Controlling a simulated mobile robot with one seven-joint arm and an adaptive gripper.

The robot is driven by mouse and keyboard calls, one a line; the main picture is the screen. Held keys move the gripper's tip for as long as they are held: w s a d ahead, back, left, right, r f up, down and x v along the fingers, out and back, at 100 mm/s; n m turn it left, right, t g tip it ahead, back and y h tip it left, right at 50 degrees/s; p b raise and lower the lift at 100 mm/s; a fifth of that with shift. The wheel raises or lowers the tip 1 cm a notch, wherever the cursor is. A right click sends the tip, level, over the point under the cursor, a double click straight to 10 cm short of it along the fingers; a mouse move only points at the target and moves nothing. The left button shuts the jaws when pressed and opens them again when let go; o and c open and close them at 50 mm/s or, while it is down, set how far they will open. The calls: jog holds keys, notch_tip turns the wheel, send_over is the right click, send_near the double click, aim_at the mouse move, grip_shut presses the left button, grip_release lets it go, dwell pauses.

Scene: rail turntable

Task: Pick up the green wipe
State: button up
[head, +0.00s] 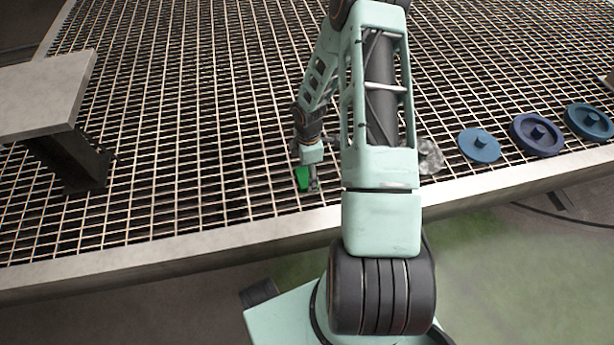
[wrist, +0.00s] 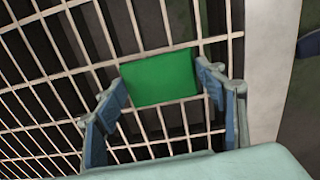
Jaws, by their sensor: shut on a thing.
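The green wipe (head: 302,177) is a flat, bright green piece near the front edge of the grating. In the wrist view the green wipe (wrist: 160,79) spans the space between my two fingertips, with its left and right edges at the fingers. My gripper (head: 309,182) points down at the grating and is shut on the wipe. In the wrist view both fingers of my gripper (wrist: 164,92) show, one on each side of it. I cannot tell whether the wipe touches the grating bars.
The metal grating (head: 230,150) is mostly bare and ends at a pale front rail (head: 180,247). A grey slab on a dark post (head: 45,92) stands at the left. Right of my arm lie a grey translucent item (head: 430,157) and several blue discs, the nearest (head: 479,146) by the rail.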

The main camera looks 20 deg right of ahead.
jog(key=shift+r, duration=0.1)
jog(key=shift+r, duration=0.2)
jog(key=r, duration=0.1)
jog(key=r+p, duration=0.1)
jog(key=r, duration=0.1)
jog(key=shift+s+r+p, duration=0.25)
jog(key=shift+r+p, duration=0.1)
jog(key=shift+p, duration=0.05)
jog(key=s+a+r+p, duration=0.3)
jog(key=s+r, duration=0.5)
jog(key=s, duration=0.5)
jog(key=shift+a+r+p, duration=0.2)
jog(key=shift+r+p, duration=0.15)
